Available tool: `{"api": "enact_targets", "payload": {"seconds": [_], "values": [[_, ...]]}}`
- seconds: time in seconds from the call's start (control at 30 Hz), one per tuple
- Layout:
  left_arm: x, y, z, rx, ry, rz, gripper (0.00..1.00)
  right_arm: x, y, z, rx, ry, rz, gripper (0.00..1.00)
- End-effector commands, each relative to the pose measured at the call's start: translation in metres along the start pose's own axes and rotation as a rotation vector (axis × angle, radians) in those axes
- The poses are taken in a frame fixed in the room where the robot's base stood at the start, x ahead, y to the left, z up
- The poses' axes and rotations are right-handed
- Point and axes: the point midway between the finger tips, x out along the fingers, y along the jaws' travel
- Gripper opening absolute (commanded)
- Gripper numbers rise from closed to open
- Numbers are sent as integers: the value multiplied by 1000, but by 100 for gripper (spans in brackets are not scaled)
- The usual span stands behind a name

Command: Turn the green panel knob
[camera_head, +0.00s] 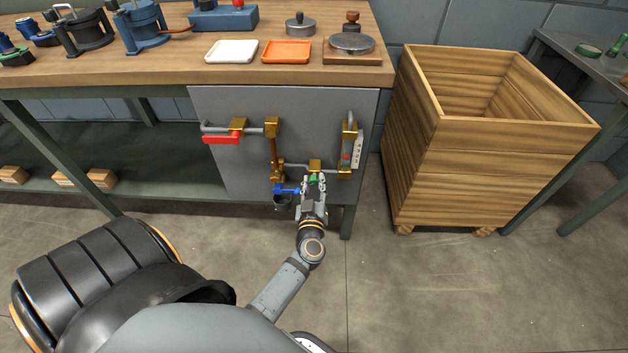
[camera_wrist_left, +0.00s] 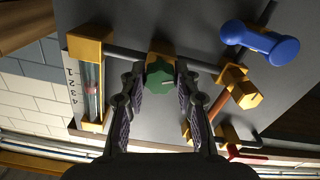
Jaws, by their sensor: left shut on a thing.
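The green panel knob (camera_head: 314,181) sits low on the front of the grey panel (camera_head: 225,165), under a brass valve body. In the left wrist view the knob (camera_wrist_left: 158,74) is a faceted green cap with a light line on it. My left gripper (camera_head: 313,190) reaches it from the front. Its two fingers (camera_wrist_left: 160,86) stand one on each side of the knob, shut on it. The fingers hide part of the knob in the head view. My right gripper is in neither view.
A blue handle (camera_head: 287,190) is just left of my left gripper. A red lever (camera_head: 221,138) and a gauge glass (camera_head: 348,150) are also on the panel. A wooden crate (camera_head: 430,150) stands to the right. The workbench top (camera_head: 160,72) is above.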

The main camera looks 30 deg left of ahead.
Motion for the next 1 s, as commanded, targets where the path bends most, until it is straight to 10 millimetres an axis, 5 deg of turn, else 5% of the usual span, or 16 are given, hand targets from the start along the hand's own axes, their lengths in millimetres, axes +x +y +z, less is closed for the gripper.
{"api": "enact_targets", "payload": {"seconds": [0.3, 0.33, 0.5, 0.8, 1.0], "values": [[0, 0, 1, -16, 0, 0, 0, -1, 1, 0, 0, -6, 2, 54], [0, 0, 1, -16, 0, 0, 34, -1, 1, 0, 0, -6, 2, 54], [0, 0, 1, -15, 0, 0, 54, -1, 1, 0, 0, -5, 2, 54], [0, 0, -2, -16, 1, 0, 54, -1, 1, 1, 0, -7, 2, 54], [0, 10, -34, -21, 4, 0, 54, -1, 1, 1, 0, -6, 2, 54]]}}
